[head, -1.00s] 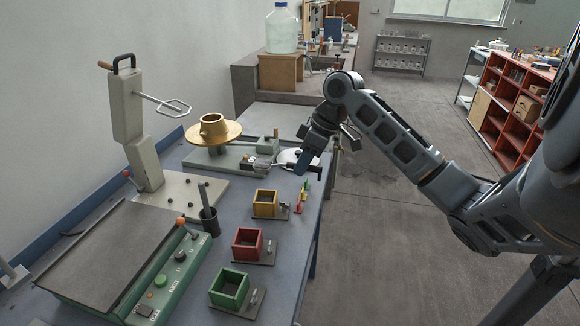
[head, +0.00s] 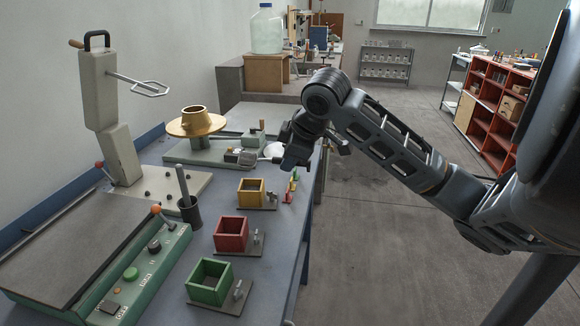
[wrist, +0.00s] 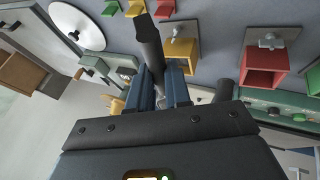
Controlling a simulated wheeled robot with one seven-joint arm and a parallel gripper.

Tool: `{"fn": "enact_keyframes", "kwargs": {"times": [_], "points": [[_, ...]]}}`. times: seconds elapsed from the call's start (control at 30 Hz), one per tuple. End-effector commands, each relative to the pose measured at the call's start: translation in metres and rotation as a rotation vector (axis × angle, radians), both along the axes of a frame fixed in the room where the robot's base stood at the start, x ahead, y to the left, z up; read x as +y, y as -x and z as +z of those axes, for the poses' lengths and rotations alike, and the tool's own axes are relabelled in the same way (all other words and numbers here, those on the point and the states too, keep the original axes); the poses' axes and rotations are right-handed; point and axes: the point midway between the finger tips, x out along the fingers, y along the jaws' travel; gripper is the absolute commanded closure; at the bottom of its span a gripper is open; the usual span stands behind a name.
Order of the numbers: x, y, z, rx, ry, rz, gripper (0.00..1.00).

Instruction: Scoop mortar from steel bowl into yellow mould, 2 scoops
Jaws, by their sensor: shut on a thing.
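The yellow mould (head: 251,194) is an open square box on a small grey plate, and it also shows in the wrist view (wrist: 182,48). My gripper (head: 291,162) is above the bench's right edge, beyond the yellow mould. In the wrist view its blue fingers are shut on a dark bar-shaped tool (wrist: 150,45), whose end points toward the mould side; I cannot tell whether it carries mortar.
A red mould (head: 231,234) and a green mould (head: 209,282) stand nearer. A dark cup with a rod (head: 190,211) is to their left, by a green control box (head: 130,273). A brass flow table (head: 196,124) stands behind. Small coloured pieces (head: 291,187) lie right of the yellow mould.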

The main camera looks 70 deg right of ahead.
Motion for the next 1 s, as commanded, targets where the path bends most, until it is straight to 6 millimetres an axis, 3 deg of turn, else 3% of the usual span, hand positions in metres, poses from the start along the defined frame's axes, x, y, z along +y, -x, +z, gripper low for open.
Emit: {"fn": "enact_keyframes", "kwargs": {"times": [1.0], "points": [[0.010,0.001,-0.023,-0.032,0.407,0.000,1.00]]}}
